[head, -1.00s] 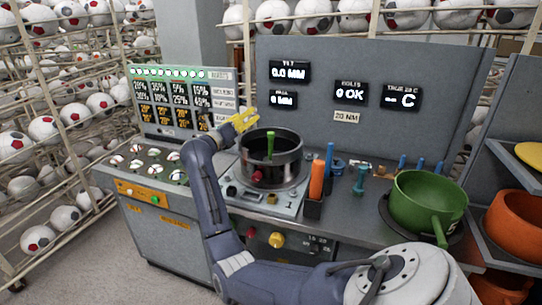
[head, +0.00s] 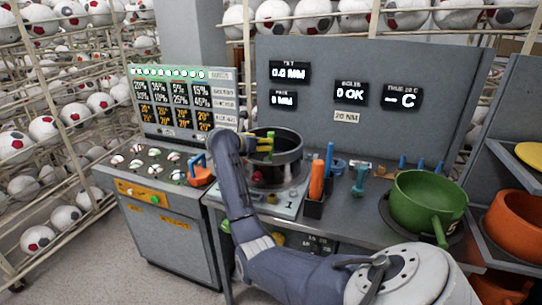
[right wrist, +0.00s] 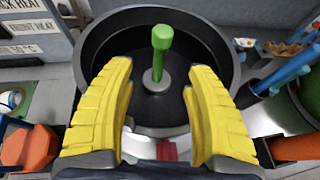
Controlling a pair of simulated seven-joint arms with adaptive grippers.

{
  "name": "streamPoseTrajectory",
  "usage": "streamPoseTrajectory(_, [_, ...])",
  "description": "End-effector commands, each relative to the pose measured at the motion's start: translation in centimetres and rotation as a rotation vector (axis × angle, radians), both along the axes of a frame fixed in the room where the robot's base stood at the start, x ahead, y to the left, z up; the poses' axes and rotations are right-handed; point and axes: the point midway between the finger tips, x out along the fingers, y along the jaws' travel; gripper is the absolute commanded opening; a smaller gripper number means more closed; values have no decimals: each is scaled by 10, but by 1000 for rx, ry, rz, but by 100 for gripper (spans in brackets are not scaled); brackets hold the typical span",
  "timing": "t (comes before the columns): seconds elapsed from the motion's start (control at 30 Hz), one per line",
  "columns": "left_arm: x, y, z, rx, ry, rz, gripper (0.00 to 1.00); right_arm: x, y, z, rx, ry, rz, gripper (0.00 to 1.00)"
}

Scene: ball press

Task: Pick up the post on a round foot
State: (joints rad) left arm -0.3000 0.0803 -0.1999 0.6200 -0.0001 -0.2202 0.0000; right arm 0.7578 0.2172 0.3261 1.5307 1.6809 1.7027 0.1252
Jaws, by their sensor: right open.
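A green post (right wrist: 162,50) with a knobbed top stands upright on a grey round foot (right wrist: 156,77) inside a dark round pot (right wrist: 221,60). In the head view the post (head: 270,135) shows in the pot (head: 289,160), partly behind my fingers. My right gripper (right wrist: 161,75) has yellow fingers and is open and empty. Its fingers reach over the near rim of the pot, one on each side of the post in the right wrist view, apart from it. My right gripper (head: 261,143) is seen small in the head view. My left gripper is not in view.
An orange block with a blue handle (head: 200,173) stands left of the pot. Right of it are an orange-handled tool (head: 316,180) in a holder, a teal post (head: 360,180) and a green pan (head: 428,205). A grey display panel (head: 440,70) rises behind.

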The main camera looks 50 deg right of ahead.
Motion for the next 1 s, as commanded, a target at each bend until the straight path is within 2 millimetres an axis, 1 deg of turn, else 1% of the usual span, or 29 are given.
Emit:
streamPoseTrajectory(0.03, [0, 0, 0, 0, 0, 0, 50, 1, -9, -3, -3, 3, -2, 54])
streamPoseTrajectory(0.2, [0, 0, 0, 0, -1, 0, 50, 5, -28, -12, -3, 3, 0, 54])
streamPoseTrajectory(0.3, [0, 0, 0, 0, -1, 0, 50, 7, -36, -15, -2, 2, -1, 54])
streamPoseTrajectory(0.53, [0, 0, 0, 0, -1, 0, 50, 8, -44, -18, -1, 1, -1, 54])
streamPoseTrajectory(0.8, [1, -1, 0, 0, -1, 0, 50, 13, -73, -30, -4, 4, 0, 54])
streamPoseTrajectory(1.0, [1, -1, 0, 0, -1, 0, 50, 16, -86, -36, -2, 2, 0, 54])
